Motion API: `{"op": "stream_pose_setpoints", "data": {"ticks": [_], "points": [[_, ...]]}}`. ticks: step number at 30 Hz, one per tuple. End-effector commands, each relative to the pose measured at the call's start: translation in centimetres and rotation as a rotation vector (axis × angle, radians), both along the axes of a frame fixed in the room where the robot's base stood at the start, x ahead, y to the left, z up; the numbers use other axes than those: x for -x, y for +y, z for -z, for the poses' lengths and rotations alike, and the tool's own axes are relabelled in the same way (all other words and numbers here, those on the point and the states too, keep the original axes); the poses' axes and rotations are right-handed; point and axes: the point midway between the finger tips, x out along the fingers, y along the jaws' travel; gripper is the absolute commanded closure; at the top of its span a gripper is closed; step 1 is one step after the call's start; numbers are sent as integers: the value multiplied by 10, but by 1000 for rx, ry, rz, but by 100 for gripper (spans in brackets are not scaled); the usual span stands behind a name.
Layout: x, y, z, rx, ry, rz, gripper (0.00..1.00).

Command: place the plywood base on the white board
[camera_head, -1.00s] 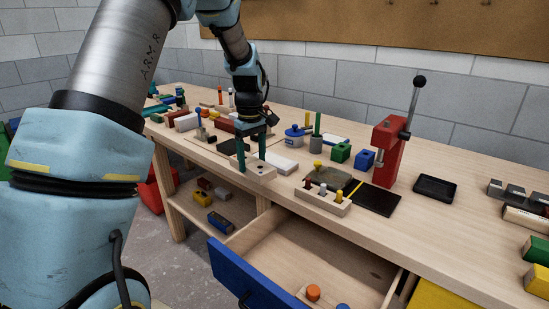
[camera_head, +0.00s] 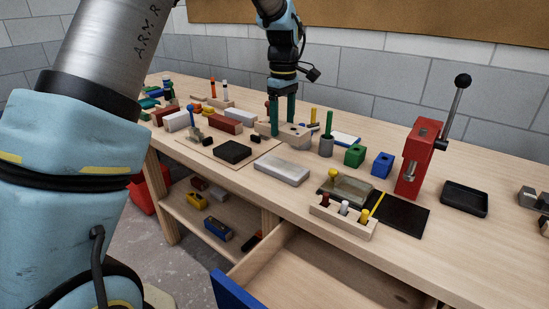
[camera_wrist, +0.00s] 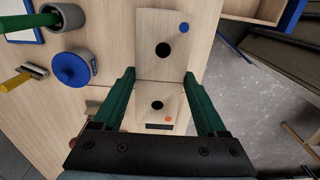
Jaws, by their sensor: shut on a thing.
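My gripper (camera_head: 283,130) has its two green fingers shut on the plywood base (camera_head: 290,138), a pale wooden block with holes. In the wrist view the base (camera_wrist: 162,25) lies between and beyond the fingers (camera_wrist: 166,75), with two dark holes and a blue and an orange mark. The white board (camera_head: 346,138), with a blue edge, lies farther right and back, behind the grey cup. Its corner also shows at top left in the wrist view (camera_wrist: 22,22).
A grey cup (camera_head: 326,146) with a green peg stands between base and board. Green (camera_head: 355,156) and blue (camera_head: 382,164) blocks and a red press (camera_head: 414,165) are to the right. A grey slab (camera_head: 283,172) lies in front. An open drawer (camera_head: 315,270) juts from the bench.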

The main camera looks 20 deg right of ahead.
Motion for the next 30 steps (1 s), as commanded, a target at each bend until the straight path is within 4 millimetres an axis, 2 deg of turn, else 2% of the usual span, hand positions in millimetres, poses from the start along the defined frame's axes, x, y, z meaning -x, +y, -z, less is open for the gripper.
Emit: {"op": "stream_pose_setpoints", "data": {"ticks": [4, 10, 17, 23, 30], "points": [[1, 0, 15, -3, 3, 1, 93], [1, 1, 50, -3, 3, 1, 93], [0, 0, 69, -2, 1, 1, 93], [1, 1, 96, -3, 3, 1, 93], [0, 0, 100, 0, -1, 1, 93]]}}
